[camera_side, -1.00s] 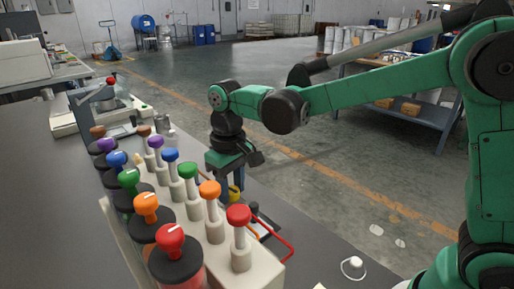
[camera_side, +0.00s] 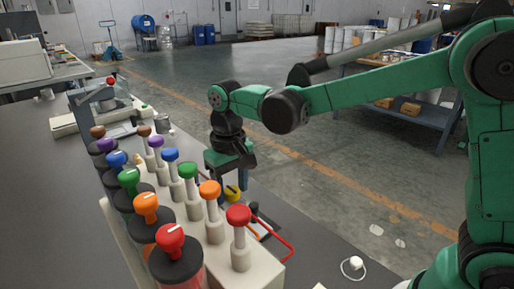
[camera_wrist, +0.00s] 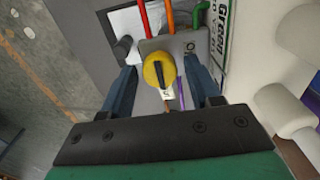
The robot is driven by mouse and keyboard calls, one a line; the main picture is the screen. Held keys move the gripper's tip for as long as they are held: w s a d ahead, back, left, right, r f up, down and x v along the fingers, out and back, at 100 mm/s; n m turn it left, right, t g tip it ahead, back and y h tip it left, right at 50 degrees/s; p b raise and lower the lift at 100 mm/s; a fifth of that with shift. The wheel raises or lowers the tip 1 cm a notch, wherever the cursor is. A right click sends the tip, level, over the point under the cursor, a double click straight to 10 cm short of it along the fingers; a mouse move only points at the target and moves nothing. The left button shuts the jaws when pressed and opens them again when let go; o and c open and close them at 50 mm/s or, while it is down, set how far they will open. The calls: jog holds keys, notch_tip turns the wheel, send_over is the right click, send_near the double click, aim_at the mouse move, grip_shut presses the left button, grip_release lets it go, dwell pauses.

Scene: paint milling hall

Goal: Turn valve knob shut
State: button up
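The yellow valve knob (camera_wrist: 153,71) sits on a grey plate (camera_wrist: 182,42) in the wrist view. A dark pointer bar on it runs toward a small white label with an "S" (camera_wrist: 166,94). In the side view the knob (camera_side: 232,193) shows low beside the front end of the valve rack. My gripper (camera_wrist: 160,66) is open, with one finger on each side of the knob and a gap visible on both sides. In the side view my gripper (camera_side: 229,184) points down over the knob. Whether a finger touches it is hard to tell there.
Red, orange and green pipes (camera_wrist: 171,15) meet the plate. A label reading "Green" (camera_wrist: 221,25) borders the plate. A white cap (camera_side: 353,267) lies near the bench edge.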

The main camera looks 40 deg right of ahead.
aim_at(237, 190)
jog(key=shift+o, duration=0.4)
jog(key=shift+r, duration=2.8)
jog(key=shift+d, duration=0.1)
jog(key=shift+s+d+r, duration=0.1)
jog(key=shift+s+d, duration=0.15)
jog(key=shift+s, duration=0.05)
jog(key=s+d+f+t, duration=0.3)
jog(key=s+d+t, duration=0.4)
jog(key=s, duration=0.1)
jog(key=shift+s+d, duration=0.3)
jog(key=shift+s, duration=0.05)
